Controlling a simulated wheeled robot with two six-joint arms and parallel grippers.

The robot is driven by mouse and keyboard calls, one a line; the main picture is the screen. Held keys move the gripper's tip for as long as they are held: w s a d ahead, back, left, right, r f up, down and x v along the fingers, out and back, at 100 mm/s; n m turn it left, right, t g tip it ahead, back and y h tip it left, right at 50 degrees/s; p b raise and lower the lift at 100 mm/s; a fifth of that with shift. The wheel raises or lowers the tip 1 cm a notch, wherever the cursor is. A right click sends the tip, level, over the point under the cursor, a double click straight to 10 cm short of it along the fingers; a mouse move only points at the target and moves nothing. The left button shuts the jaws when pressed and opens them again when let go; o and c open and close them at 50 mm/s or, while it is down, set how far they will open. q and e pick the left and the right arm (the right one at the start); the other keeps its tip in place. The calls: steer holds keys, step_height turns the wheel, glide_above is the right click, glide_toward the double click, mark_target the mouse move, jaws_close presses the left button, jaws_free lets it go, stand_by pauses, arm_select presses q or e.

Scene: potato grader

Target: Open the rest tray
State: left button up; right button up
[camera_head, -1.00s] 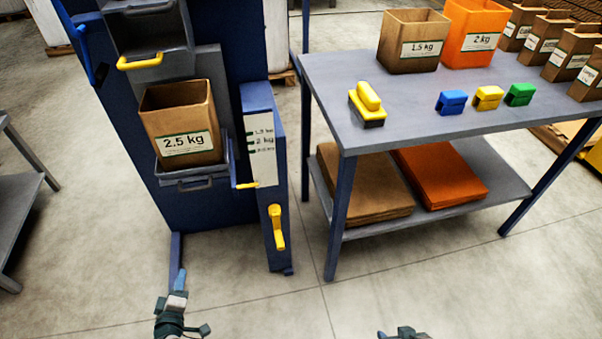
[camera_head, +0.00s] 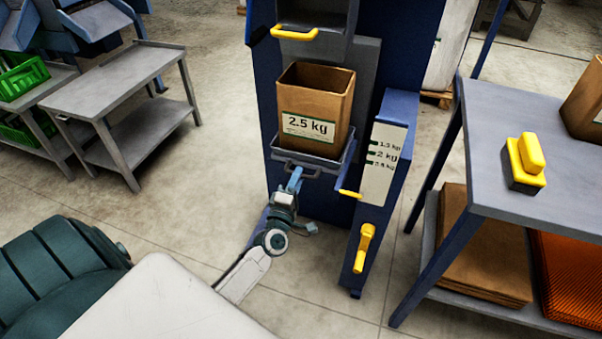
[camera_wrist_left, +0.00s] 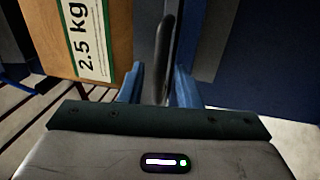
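A brown paper bag marked 2.5 kg (camera_head: 312,95) stands upright in the rest tray (camera_head: 322,164) low on the blue machine. A dark grey handle (camera_head: 284,170) is on the tray's front. My left gripper (camera_head: 296,178) is right at this handle. In the left wrist view its blue fingers (camera_wrist_left: 157,88) are apart, with the dark handle bar (camera_wrist_left: 163,45) between them near the tips; I see no grip on it. The bag shows at the upper left there (camera_wrist_left: 110,30). The tray is pushed in against the machine. My right gripper is out of view.
A yellow lever (camera_head: 364,247) and a weight scale plate (camera_head: 384,160) are right of the tray. A yellow handle (camera_head: 294,33) is above the bag. A grey table (camera_head: 480,120) stands at the right, a low grey table (camera_head: 118,80) at the left.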

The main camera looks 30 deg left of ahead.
arm_select(q)
steer(key=shift+x, duration=1.1)
jaws_close()
steer(key=shift+s+f, duration=0.1)
steer(key=shift+s, duration=0.1)
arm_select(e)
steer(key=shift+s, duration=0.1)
